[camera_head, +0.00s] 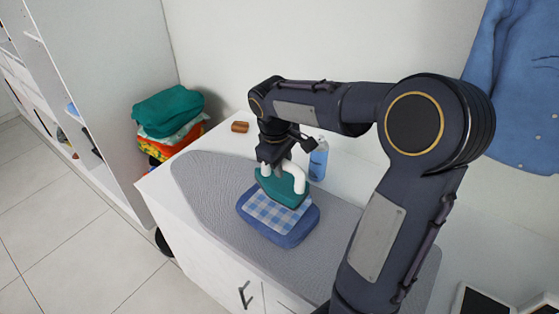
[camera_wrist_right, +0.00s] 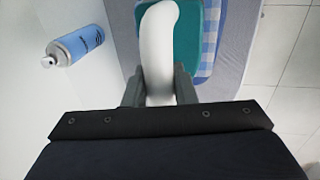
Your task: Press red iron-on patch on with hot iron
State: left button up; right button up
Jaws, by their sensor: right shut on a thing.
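The iron (camera_head: 286,186) has a teal body and a white handle. My right gripper (camera_head: 272,165) is shut on its white handle, which also shows between the fingers in the right wrist view (camera_wrist_right: 158,45). The iron sits over a blue-and-white checked cloth (camera_head: 270,213) on a folded blue fabric (camera_head: 287,240). I cannot tell whether its soleplate touches the cloth. The red patch is not visible; it may be hidden under the cloth or iron. My left gripper is not in view.
The grey ironing mat (camera_head: 205,180) lies on a white cabinet. A blue spray bottle (camera_head: 318,160) stands behind the iron. A brown block (camera_head: 240,127) lies near the wall, and folded clothes (camera_head: 168,120) are stacked at the left. The mat's left end is clear.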

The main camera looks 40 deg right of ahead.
aim_at(282, 180)
jog(key=f+b, duration=0.2)
jog(key=shift+w+f, duration=0.2)
jog(key=shift+f, duration=0.15)
notch_tip(282, 180, down, 3)
jog(key=shift+r+b, duration=0.1)
jog(key=shift+b, duration=1.1)
jog(key=shift+f+b, duration=0.4)
jog(key=shift+f, duration=0.1)
jog(key=shift+s+f, duration=0.15)
jog(key=shift+f, duration=0.05)
dwell(2.5)
jog(key=shift+r, duration=0.15)
dwell(0.9)
jog(key=shift+r+p, duration=0.6)
jog(key=shift+p, duration=0.05)
jog(key=shift+r+p, duration=2.85)
jog(key=shift+r, duration=0.6)
